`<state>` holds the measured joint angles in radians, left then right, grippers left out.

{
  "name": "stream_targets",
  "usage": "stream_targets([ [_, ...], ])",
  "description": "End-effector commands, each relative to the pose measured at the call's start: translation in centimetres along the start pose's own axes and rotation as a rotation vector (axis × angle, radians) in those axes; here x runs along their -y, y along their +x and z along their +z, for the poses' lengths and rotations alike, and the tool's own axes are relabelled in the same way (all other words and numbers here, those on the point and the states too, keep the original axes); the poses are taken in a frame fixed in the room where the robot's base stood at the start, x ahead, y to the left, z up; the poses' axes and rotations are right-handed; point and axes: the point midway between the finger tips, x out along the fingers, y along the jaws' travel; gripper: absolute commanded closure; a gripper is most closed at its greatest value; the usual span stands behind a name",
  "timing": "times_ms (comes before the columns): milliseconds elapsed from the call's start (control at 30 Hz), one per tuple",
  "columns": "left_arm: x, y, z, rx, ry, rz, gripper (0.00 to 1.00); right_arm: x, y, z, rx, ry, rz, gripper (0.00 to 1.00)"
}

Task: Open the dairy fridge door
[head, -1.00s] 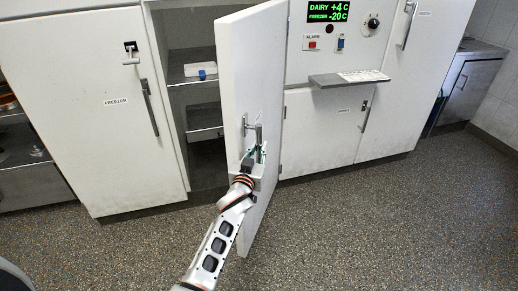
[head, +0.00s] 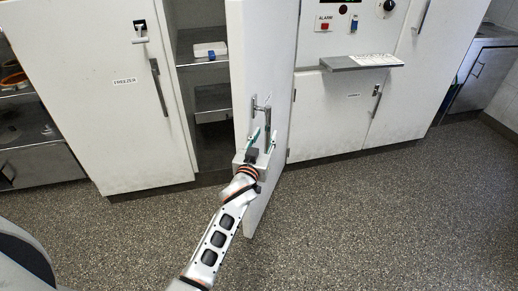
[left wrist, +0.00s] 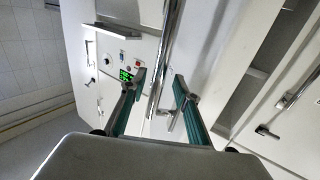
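The white dairy fridge door (head: 258,60) stands swung well out from the cabinet, with the shelved compartment (head: 205,85) exposed to its left. Its metal bar handle (head: 267,124) is on the face towards me; the bar also shows in the left wrist view (left wrist: 162,65). My left gripper (head: 262,138) is at the lower part of the handle. In the left wrist view the left gripper's (left wrist: 160,80) green-padded fingers are spread apart, with the bar passing between them and gaps showing on both sides. My right gripper is not in view.
The freezer door (head: 95,95), left of the open compartment, is shut. A white item (head: 205,50) lies on the upper shelf. A small ledge (head: 360,62) juts out right of the open door. The speckled floor (head: 380,220) in front is clear.

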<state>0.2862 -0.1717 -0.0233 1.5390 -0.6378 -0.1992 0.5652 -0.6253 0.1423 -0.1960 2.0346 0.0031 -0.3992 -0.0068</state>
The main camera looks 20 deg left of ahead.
Motion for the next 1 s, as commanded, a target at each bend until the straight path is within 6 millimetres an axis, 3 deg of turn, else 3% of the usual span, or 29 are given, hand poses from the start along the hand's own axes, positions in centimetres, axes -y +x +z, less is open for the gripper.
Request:
stream_targets([
  [200, 0.0, -4.6, 0.1, 0.002, 0.000, 0.000, 0.69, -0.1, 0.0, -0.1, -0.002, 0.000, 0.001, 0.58],
  [400, 0.0, -7.3, 0.1, 0.001, 0.000, 0.000, 0.69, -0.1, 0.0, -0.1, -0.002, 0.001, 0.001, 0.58],
  [833, 0.0, -8.4, 0.0, 0.000, 0.000, 0.000, 0.69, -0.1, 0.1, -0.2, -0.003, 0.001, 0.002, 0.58],
  [867, 0.0, -8.4, 0.0, 0.000, 0.000, 0.000, 0.72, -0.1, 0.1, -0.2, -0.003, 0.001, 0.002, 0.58],
  [967, 0.3, -8.4, 0.4, 0.000, -0.011, 0.004, 0.98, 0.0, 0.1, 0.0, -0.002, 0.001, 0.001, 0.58],
  [1000, 0.7, -8.5, 0.8, 0.000, -0.026, 0.009, 1.00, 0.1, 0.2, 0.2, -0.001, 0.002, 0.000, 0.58],
])
